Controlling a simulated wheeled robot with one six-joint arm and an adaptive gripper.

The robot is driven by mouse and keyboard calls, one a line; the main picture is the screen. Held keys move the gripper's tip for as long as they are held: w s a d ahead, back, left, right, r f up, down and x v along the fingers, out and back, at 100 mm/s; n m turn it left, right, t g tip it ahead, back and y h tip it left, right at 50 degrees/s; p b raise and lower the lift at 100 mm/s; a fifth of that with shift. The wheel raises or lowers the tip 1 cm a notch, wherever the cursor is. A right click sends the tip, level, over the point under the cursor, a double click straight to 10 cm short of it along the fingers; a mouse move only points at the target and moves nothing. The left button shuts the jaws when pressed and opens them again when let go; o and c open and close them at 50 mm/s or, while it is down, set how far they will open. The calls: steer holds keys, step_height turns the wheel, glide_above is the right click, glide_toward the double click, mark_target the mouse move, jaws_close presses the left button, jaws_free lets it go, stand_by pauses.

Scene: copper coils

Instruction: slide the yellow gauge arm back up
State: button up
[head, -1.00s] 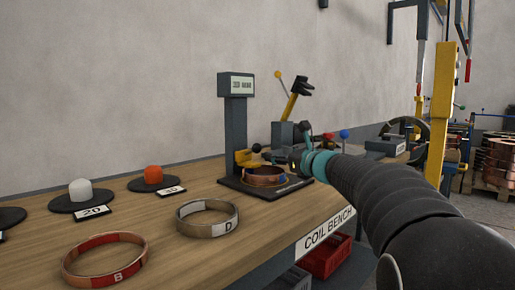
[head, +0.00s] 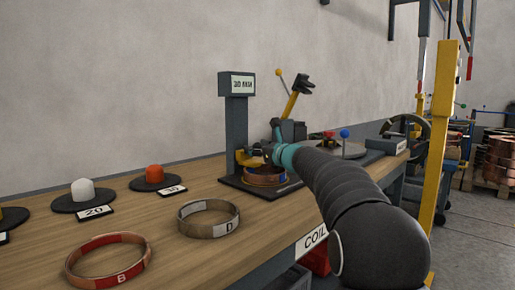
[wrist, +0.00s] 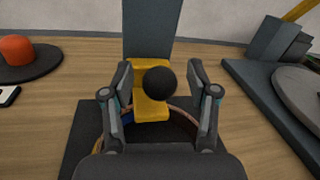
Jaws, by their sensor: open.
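The yellow gauge arm (head: 243,158) sits low on the dark gauge column (head: 236,125), just above a copper coil (head: 264,179) on the gauge's base plate. In the wrist view the yellow arm (wrist: 151,77) carries a black ball knob (wrist: 159,82). My gripper (wrist: 159,101) is open, with one finger on each side of the knob and gaps showing at both sides. In the head view my gripper (head: 266,156) is at the gauge arm and partly covers it. The column's display (head: 241,84) appears to read 30 mm. The coil is mostly hidden below my gripper in the wrist view.
Two loose rings, marked B (head: 109,261) and D (head: 208,218), lie on the wooden bench (head: 160,232). White (head: 82,190) and orange (head: 154,174) capped pieces stand on dark discs at left. A grey round plate (wrist: 301,92) stands to the right of the gauge.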

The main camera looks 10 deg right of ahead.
jaws_close()
step_height(320, 180, up, 6)
steer(key=p, duration=0.5)
steer(key=shift+r, duration=0.1)
steer(key=shift+s+r, duration=0.1)
steer(key=shift+c, duration=0.8)
jaws_free()
steer(key=shift+o, duration=0.8)
steer(key=shift+f, duration=0.2)
steer(key=v, duration=1.2)
